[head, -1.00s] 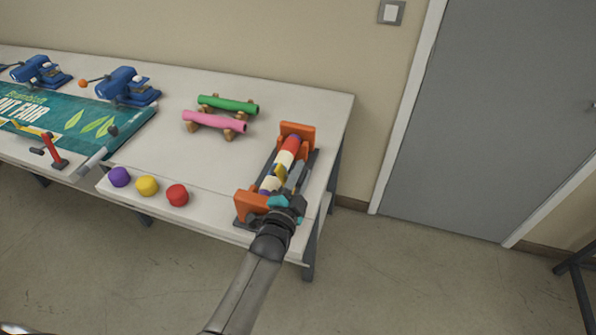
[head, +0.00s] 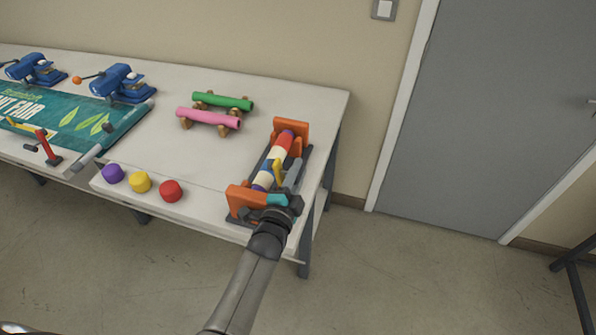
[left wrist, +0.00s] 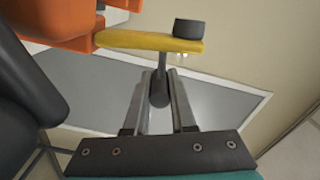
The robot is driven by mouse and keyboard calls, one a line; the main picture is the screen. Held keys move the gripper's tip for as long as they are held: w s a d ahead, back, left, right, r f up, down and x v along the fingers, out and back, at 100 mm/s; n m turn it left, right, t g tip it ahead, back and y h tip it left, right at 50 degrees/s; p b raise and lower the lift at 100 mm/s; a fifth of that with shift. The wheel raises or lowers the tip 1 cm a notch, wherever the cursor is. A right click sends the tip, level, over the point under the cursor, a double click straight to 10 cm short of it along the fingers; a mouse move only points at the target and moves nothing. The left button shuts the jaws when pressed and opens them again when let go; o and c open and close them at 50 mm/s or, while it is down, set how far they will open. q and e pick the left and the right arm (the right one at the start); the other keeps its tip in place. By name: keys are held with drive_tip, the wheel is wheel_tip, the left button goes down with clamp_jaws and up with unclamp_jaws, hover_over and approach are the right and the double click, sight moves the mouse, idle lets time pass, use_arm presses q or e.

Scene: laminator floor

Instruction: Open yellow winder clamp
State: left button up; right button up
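The winder (head: 237,196) stands at the right end of the table, with orange end blocks and a striped roller (head: 285,142) between them. Its yellow clamp (head: 278,172) is a short arm beside the roller. In the left wrist view the yellow clamp arm (left wrist: 150,41) lies level beside an orange block (left wrist: 65,20), with a dark knob on its right end. A dark handle (left wrist: 160,92) comes from it toward me. My left gripper (head: 291,178) is at the winder's right side. Its fingers (left wrist: 161,80) lie on both sides of the handle and appear closed on it. My right gripper is out of view.
Purple, yellow and red knobs (head: 171,190) line the front edge of the table (head: 140,160). Green and pink rolls (head: 208,117) on stands lie behind. Blue devices (head: 118,82) and a green banner (head: 60,120) are at left. A grey door (head: 480,120) is at right.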

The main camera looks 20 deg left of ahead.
use_arm(q)
drive_tip(key=o, duration=0.4)
drive_tip(key=shift+o, duration=0.2)
drive_tip(key=shift+s, duration=0.1)
drive_tip(key=s, duration=1.5)
drive_tip(key=shift+a, duration=0.2)
drive_tip(key=s+d+f+n+g+b, duration=0.1)
drive_tip(key=s+f+n+g+b, duration=0.15)
drive_tip(key=f, duration=0.75)
drive_tip(key=s+f+n+g+b, duration=0.2)
drive_tip(key=s+f+g, duration=0.15)
drive_tip(key=f, duration=0.65)
drive_tip(key=s+d+f+n+g+b, duration=0.15)
drive_tip(key=s+f, duration=0.25)
drive_tip(key=f, duration=0.6)
drive_tip(key=s+a+f+n+g+b, duration=0.3)
drive_tip(key=s+f+g, duration=0.1)
drive_tip(key=s+f, duration=0.6)
drive_tip(key=s+a+f+n+g+b, duration=0.3)
drive_tip(key=s+f+g, duration=0.2)
drive_tip(key=s+f, duration=0.4)
drive_tip(key=s, duration=0.3)
drive_tip(key=shift+s+a+f+y+b, duration=0.3)
drive_tip(key=shift+f, duration=0.1)
